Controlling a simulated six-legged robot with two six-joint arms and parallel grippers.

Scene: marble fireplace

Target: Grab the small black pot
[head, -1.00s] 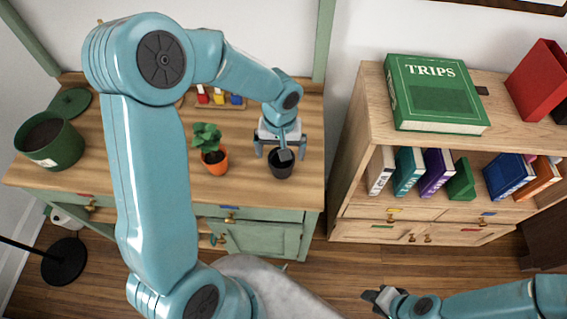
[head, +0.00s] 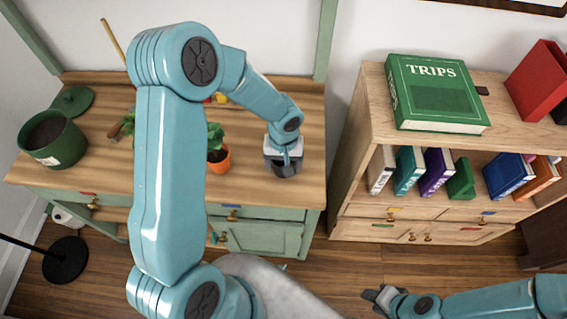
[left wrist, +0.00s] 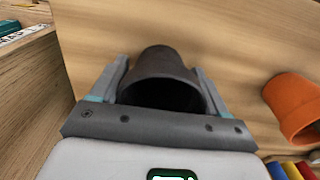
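The small black pot (head: 287,171) stands on the wooden top of the green cabinet, near its front right part. My left gripper (head: 283,164) is over it with a finger on each side. In the left wrist view the pot (left wrist: 163,72) lies between the two fingers of the left gripper (left wrist: 161,66), which are against its sides near the rim. The pot's opening faces my wrist and looks empty and dark. My right gripper (head: 382,297) is low over the floor, away from the pot; its finger gap is unclear.
A large green pot (head: 50,140) is at the far left. A wooden bookcase (head: 355,130) stands to the right. The cabinet top right of the black pot is bare.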

